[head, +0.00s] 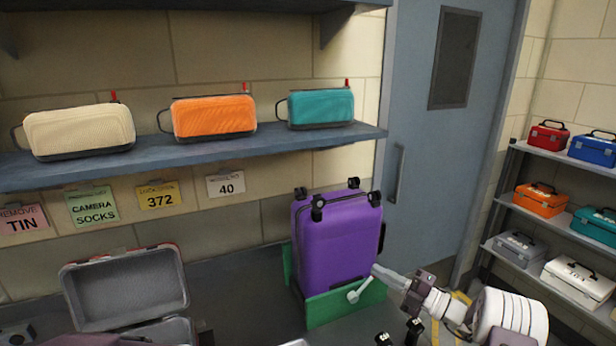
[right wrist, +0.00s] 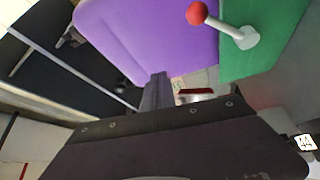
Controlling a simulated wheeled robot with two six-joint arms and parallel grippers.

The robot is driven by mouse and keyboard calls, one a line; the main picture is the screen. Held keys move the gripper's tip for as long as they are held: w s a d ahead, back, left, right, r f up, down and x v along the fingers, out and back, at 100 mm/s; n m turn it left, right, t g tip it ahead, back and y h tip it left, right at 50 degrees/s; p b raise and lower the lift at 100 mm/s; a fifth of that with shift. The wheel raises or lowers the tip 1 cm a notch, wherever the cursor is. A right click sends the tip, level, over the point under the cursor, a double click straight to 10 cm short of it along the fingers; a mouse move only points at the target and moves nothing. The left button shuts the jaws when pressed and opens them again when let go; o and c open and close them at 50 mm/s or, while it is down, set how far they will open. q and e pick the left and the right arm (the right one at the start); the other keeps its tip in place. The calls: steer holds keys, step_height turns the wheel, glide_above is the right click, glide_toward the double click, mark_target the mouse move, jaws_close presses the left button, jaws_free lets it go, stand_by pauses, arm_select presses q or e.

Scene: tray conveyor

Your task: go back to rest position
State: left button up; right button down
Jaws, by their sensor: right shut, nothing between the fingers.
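My right gripper (head: 380,271) is in front of the lower right side of an upright purple suitcase (head: 335,240). Its narrow fingers are shut with nothing between them; whether they touch the case is unclear. In the right wrist view the shut fingers (right wrist: 157,90) point toward the purple case (right wrist: 165,35). A lever with a red ball (right wrist: 197,13) and pale base is beside them on a green panel (right wrist: 265,40). The lever also shows in the head view (head: 358,292). My left gripper is not in view.
An open grey-lined case (head: 125,285) lies at the lower left. A wall shelf (head: 180,157) holds cream, orange and teal cases above note cards. A rack (head: 555,170) with several toolboxes stands at the right. A blue-grey door (head: 440,150) is behind my right arm.

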steer(key=s+a+r+n+g+y, duration=0.2)
steer(key=a+r+n+g, duration=0.25)
steer(key=a, duration=0.45)
steer(key=s+a+n+g+h, duration=0.2)
steer(key=s+a+n+g, duration=0.45)
steer(key=s+a, duration=0.5)
steer(key=s+f+n+g+h, duration=0.3)
steer(key=s+f+n+h, duration=0.4)
steer(key=s+n, duration=0.55)
steer(key=s+d+f+n+t+h, duration=0.1)
steer(key=d+f+n+h, duration=0.2)
steer(key=d+n, duration=0.4)
steer(key=s+d+f+n+t+h, duration=0.1)
steer(key=d+f+n+h, duration=0.3)
steer(key=n, duration=1.1)
steer(key=s+d, duration=0.1)
steer(key=d, duration=0.2)
steer(key=shift+f, duration=0.35)
